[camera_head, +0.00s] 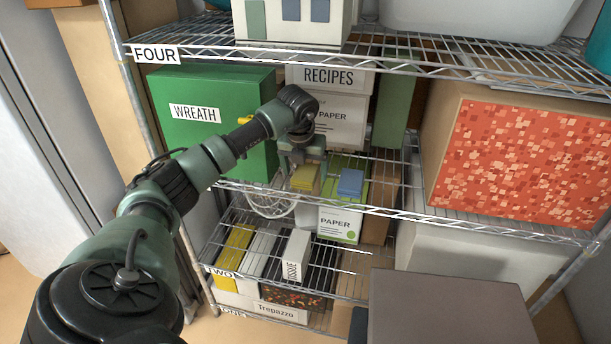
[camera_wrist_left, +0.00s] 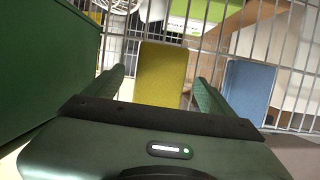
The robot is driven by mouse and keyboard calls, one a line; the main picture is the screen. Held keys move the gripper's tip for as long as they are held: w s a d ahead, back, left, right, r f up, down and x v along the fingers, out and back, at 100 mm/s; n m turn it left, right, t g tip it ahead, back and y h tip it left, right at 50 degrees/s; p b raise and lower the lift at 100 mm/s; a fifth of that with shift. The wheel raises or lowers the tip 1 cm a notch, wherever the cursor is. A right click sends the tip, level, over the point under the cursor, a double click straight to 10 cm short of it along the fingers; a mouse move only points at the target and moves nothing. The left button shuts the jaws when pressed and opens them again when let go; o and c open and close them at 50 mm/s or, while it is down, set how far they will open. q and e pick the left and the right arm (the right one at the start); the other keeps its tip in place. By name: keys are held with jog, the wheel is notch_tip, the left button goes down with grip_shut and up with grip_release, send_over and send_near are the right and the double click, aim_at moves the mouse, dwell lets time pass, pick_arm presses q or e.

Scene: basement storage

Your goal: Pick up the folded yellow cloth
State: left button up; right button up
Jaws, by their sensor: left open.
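The folded yellow cloth (camera_head: 304,178) lies flat on the wire shelf, just below my left gripper (camera_head: 303,163) in the head view. In the left wrist view the yellow cloth (camera_wrist_left: 162,68) shows between the two fingers of my left gripper (camera_wrist_left: 159,77). The fingers are apart, one on each side of the cloth, and do not appear to grip it. I cannot tell exactly how high they are above the shelf. My right gripper is in neither view.
A folded blue cloth (camera_head: 350,183) lies right of the yellow one; it also shows in the left wrist view (camera_wrist_left: 250,88). The green WREATH box (camera_head: 215,135) stands close on the left. RECIPES (camera_head: 328,77) and PAPER boxes (camera_head: 345,118) stand behind. Another wire shelf (camera_head: 400,62) is above.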

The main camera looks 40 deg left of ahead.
aim_at(307, 169)
pick_arm(q)
jog(key=shift+f, duration=0.25)
dwell(0.3)
jog(key=c, duration=1.5)
jog(key=shift+o, duration=0.2)
jog(key=shift+r, duration=0.15)
jog(key=shift+r, duration=0.6)
notch_tip(307, 169, up, 3)
jog(key=shift+w+f+b, duration=0.1)
jog(key=shift+f+b, duration=0.1)
jog(key=shift+b, duration=0.4)
jog(key=s+d+b, duration=0.2)
jog(key=s+d, duration=0.2)
jog(key=s, duration=0.4)
jog(key=s+d+b, duration=0.3)
jog(key=s+d, duration=0.1)
jog(key=s, duration=0.4)
jog(key=shift+d, duration=0.35)
